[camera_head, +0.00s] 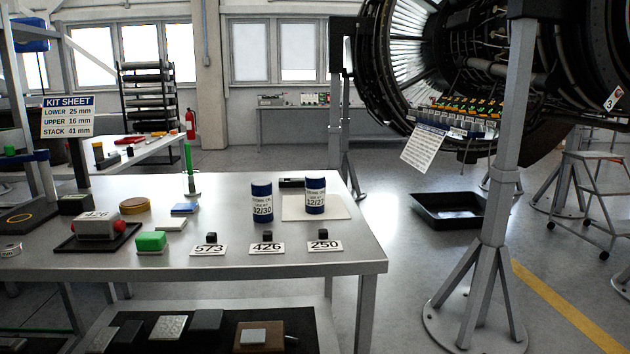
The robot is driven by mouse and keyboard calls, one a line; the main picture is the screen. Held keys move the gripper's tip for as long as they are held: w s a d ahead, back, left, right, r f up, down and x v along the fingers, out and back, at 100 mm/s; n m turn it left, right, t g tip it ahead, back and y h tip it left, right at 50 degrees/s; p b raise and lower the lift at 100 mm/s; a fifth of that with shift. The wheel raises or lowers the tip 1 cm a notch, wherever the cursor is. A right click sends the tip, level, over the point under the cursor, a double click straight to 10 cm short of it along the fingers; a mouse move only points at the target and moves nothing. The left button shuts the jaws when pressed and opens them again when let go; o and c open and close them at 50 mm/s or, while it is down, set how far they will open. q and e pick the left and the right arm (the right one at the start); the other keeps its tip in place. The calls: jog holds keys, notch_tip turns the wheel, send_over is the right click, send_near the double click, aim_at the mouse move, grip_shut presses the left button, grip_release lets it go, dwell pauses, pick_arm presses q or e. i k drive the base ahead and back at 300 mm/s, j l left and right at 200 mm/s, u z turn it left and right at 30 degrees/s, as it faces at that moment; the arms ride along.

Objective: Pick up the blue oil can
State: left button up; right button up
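Two blue cans with white labels stand upright on the grey metal table (220,270) in the head view. The left can (262,190) stands on bare tabletop, and its label appears to read 02/30. The right can (315,183) stands on a pale square mat (338,210), and its label appears to read 12/27. The smaller label print is too small to read surely. The cans are apart, with a dark flat item (291,182) behind and between them. Neither of my grippers is in view, and nothing is touching the cans.
Number cards 573 (208,249), 426 (267,249) and 250 (325,247) with small black blocks lie in front of the cans. A green block (151,241) and a dark tray (75,243) are at left. A jack stand (490,240) is right of the table, with open floor between.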

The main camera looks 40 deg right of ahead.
aim_at(314, 182)
jog(key=i+j, duration=0.15)
jog(key=j, duration=0.25)
jog(key=i+j, duration=0.2)
jog(key=j, duration=0.15)
jog(key=i+j+z, duration=0.1)
jog(key=j+z, duration=0.3)
jog(key=l+z, duration=0.1)
jog(key=z, duration=1.55)
